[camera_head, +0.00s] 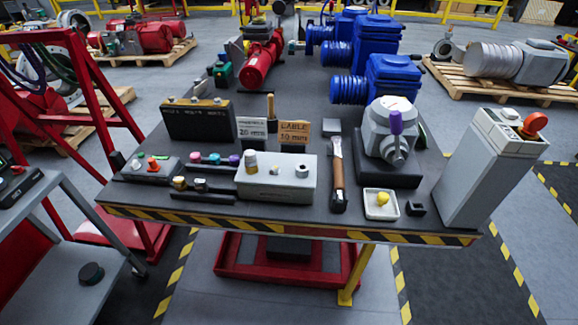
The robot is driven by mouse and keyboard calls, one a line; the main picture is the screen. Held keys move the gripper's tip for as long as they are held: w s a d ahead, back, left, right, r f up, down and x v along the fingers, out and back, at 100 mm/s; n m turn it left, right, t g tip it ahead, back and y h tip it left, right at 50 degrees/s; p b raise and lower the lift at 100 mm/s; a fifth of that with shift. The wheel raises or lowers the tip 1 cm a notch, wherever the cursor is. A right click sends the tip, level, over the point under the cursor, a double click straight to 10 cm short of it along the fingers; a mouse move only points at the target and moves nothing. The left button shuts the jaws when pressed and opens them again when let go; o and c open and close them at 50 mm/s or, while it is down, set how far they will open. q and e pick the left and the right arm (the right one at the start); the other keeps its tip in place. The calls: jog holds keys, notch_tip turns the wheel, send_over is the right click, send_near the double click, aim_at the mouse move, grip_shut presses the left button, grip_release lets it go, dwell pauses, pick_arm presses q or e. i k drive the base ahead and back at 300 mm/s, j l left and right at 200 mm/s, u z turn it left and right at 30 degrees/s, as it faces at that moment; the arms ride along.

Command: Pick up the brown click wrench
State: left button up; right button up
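A long tool with a brown handle (338,175), which looks like the brown click wrench, lies on the dark table (225,209) near its front edge. It points away from me, with a black end nearest me and a grey part at the far end. It lies between a grey box (276,188) on its left and a grey valve actuator with a purple handle (389,130) on its right. Neither of my grippers is in the head view.
A white tray (382,214) with a yellow piece sits right of the tool. Cardboard labels (294,132) stand behind the box. Blue motors (390,80) fill the back right. A grey cart (65,240) stands left.

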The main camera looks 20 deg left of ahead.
aim_at(337, 142)
jog(key=i+l+u, duration=0.4)
jog(key=l, duration=0.5)
jog(key=l+u, duration=0.4)
jog(key=l, duration=0.5)
jog(key=i+l+u, duration=0.1)
jog(key=l+u, duration=0.3)
jog(key=l, duration=0.6)
